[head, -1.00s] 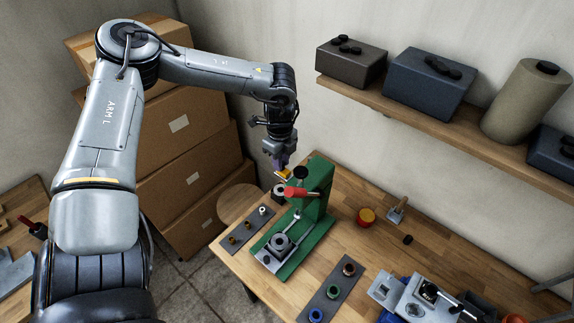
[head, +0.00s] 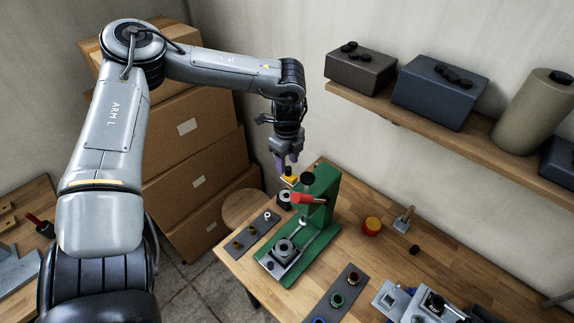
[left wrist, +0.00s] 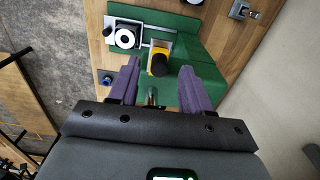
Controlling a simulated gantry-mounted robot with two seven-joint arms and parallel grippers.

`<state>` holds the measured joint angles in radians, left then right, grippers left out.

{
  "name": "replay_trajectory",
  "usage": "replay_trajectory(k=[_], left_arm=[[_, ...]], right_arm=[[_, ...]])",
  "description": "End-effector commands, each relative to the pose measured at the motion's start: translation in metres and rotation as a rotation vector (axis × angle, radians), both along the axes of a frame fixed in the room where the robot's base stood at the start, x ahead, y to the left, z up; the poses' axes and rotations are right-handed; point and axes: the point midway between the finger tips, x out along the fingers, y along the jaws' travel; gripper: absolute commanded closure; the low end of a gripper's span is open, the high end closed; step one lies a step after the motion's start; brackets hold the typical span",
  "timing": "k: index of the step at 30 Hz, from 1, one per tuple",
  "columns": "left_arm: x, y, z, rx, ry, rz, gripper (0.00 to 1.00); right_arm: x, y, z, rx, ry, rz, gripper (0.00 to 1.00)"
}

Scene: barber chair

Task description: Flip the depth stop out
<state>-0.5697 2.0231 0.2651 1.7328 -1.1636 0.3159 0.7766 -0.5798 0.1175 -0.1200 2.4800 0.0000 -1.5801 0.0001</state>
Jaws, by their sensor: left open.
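A green press (head: 326,212) with a red-gripped lever (head: 302,198) stands at the table's far-left part. A small yellow part (head: 290,179), perhaps the depth stop, sits at the press's back-left side. In the left wrist view the yellow part (left wrist: 160,63) has a dark round end and lies just beyond my fingertips, roughly between them in the picture. My left gripper (head: 287,165) points down above it, purple fingers apart and empty. The left wrist view shows the open fingers (left wrist: 160,78) with a gap between them. My right gripper does not show.
A grey strip (head: 250,236) with small bushings lies left of the press; another strip (head: 338,299) with coloured rings lies in front. A wall shelf (head: 440,130) with boxes and cardboard boxes (head: 195,140) flank the arm.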

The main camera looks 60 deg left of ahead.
Motion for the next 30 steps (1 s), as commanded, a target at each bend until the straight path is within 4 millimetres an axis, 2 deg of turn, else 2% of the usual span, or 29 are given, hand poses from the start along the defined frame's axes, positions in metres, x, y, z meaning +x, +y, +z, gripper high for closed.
replay_trajectory(k=[9,15,21,30], left_arm=[[0.001,0.0,0.054,0.002,-0.006,-0.001,0.52],[0.0,0.0,0.077,0.002,-0.002,0.001,0.52],[0.0,0.0,0.085,0.0,0.0,0.0,0.52],[0.0,0.0,0.085,0.0,0.0,0.0,0.52]], right_arm=[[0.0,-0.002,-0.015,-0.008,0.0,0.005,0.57],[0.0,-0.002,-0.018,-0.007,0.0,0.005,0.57],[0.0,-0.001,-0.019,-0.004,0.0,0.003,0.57],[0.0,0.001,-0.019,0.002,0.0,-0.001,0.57]])
